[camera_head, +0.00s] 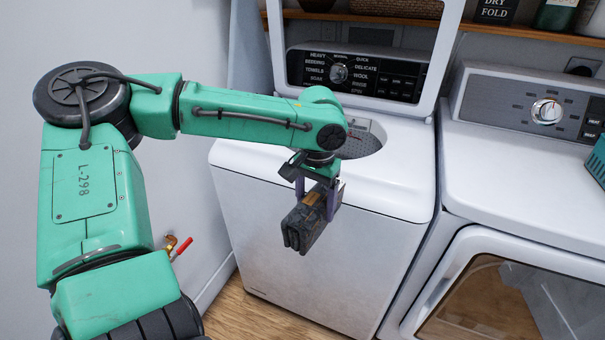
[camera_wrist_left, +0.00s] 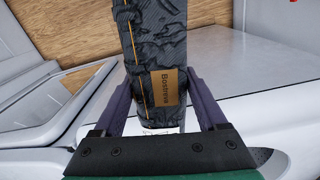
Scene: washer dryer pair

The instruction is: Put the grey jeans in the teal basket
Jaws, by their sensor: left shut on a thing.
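The grey jeans (camera_head: 305,225) are a dark, folded bundle held in front of the open top-load washer. My left gripper (camera_head: 322,203) is shut on them, and they hang tilted from its fingers. In the left wrist view the jeans (camera_wrist_left: 152,40) stand between the two purple fingers (camera_wrist_left: 160,100), with orange stitching and a tan label showing. The teal basket (camera_head: 598,160) shows only in part at the right edge of the head view, on top of the dryer. My right gripper is not in view.
The washer (camera_head: 310,240) has its lid (camera_head: 355,15) raised. The dryer (camera_head: 510,200) stands to its right, with clear room on its top left of the basket. A wooden shelf (camera_head: 400,20) with containers runs above. A red-handled valve (camera_head: 182,248) is on the left wall.

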